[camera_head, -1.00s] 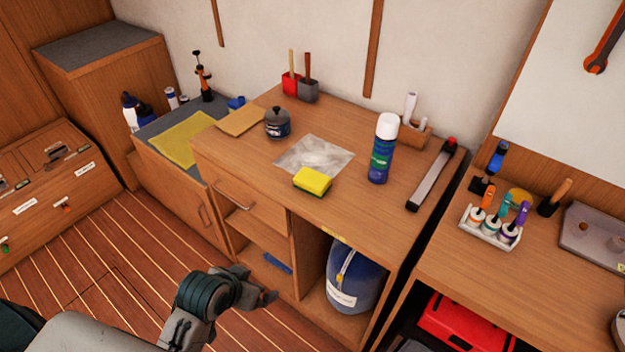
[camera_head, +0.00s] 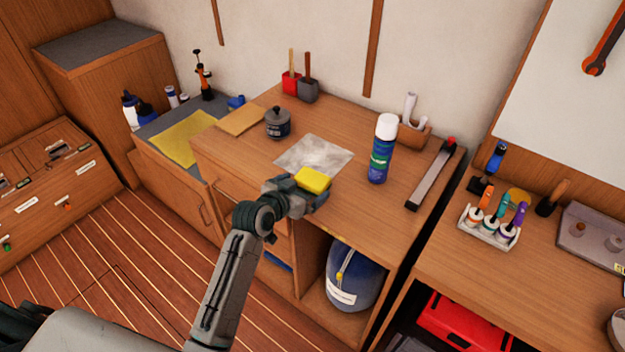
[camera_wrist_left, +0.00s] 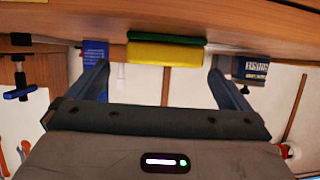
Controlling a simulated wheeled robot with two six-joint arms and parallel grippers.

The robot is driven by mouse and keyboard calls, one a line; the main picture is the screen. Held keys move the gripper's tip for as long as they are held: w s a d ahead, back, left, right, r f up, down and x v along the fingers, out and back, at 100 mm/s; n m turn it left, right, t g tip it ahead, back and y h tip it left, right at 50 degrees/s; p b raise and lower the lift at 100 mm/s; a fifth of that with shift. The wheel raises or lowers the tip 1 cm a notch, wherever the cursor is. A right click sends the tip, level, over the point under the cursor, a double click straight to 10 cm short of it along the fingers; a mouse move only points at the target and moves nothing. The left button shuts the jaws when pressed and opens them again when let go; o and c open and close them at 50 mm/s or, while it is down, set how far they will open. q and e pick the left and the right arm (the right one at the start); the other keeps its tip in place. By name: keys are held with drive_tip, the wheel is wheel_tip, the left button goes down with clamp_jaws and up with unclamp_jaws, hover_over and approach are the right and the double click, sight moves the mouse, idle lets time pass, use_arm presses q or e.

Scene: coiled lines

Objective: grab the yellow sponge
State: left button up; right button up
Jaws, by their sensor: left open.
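The yellow sponge (camera_head: 315,180), with a green layer, lies near the front edge of the wooden workbench top (camera_head: 235,156). My left gripper (camera_head: 307,190) is at the bench edge, its fingers open on either side of the sponge. In the left wrist view, which appears upside down, the yellow sponge (camera_wrist_left: 165,53) is ahead between the two spread fingers of my left gripper (camera_wrist_left: 160,62), with gaps at both sides. Part of the sponge is hidden by the gripper in the head view. My right gripper is not in view.
A blue spray can with a white cap (camera_head: 383,150) stands to the right of the sponge. A grey patch (camera_head: 314,152) lies just behind it, and a dark jar (camera_head: 277,123) stands behind left. A long metal bar (camera_head: 431,176) lies farther right.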

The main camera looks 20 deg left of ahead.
sight(307, 183)
use_arm(q)
drive_tip(key=shift+w+f, duration=0.2)
drive_tip(key=shift+w, duration=0.3)
drive_tip(key=p+x, duration=0.2)
drive_tip(key=x, duration=0.2)
drive_tip(key=shift+a+f, duration=0.1)
drive_tip(key=shift+a, duration=0.05)
drive_tip(key=shift+w+f, duration=0.15)
drive_tip(key=shift+w, duration=0.1)
drive_tip(key=shift+c, duration=0.2)
drive_tip(key=c, duration=0.8)
drive_tip(key=shift+c, duration=0.2)
